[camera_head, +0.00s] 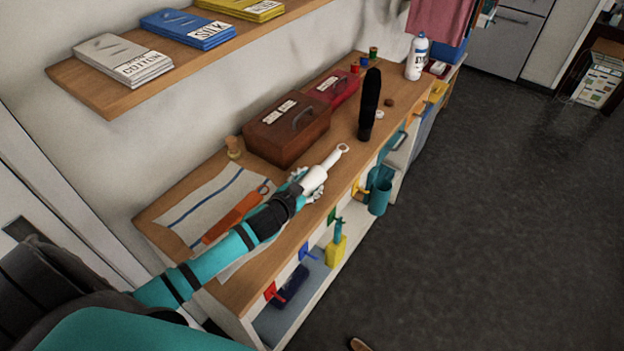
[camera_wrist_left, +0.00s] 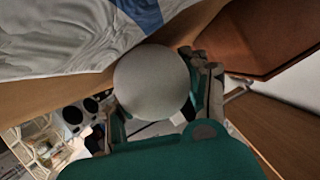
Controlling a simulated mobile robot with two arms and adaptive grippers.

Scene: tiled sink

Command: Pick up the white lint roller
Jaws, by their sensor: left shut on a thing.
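The white lint roller (camera_head: 315,180) is in my left gripper (camera_head: 310,186), with its thin white handle and ring end pointing up and right in the head view. My left arm reaches over the wooden counter from the lower left. In the left wrist view the roller's round white end (camera_wrist_left: 152,82) sits between the fingers (camera_wrist_left: 160,98), which are shut on it. In the head view the roller is over the counter's front part; I cannot tell how far it is above the surface. My right gripper is not in view.
A brown box (camera_head: 287,130) and a red box (camera_head: 333,87) stand behind the roller. A black upright object (camera_head: 369,104) stands to the right. A striped cloth (camera_head: 215,205) and an orange tool (camera_head: 232,217) lie at left. A shelf (camera_head: 110,92) hangs above. Teal containers (camera_head: 380,190) hang at the front.

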